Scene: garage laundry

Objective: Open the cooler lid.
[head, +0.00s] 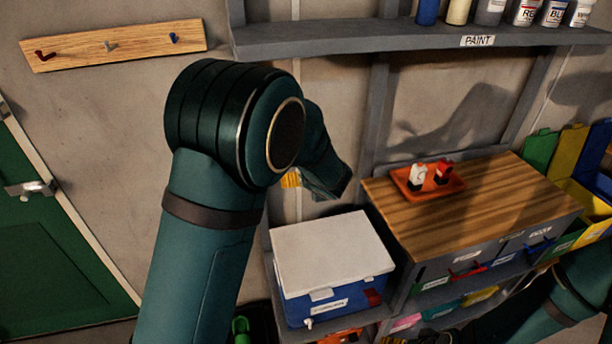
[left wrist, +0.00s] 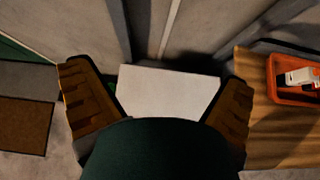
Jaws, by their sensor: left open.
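The cooler (head: 297,312) has a blue body and stands on a low shelf. Its white lid (head: 330,248) lies flat and closed on top, with a small white latch (head: 321,294) at the front edge. My left gripper (head: 291,180) is above the cooler's back left, mostly hidden behind my own arm. In the left wrist view the left gripper (left wrist: 155,75) is open and empty, with the white lid (left wrist: 170,92) showing below and between its fingers, apart from them. My right arm enters at lower right; its gripper is too dark and cut off at the bottom edge to judge.
A wood-topped cabinet (head: 430,225) with an orange tray (head: 403,187) stands right of the cooler. A grey paint shelf (head: 350,42) overhangs at the back. A hook rack (head: 85,52) and green door (head: 50,240) are at left. Yellow and green bins (head: 595,200) stand far right.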

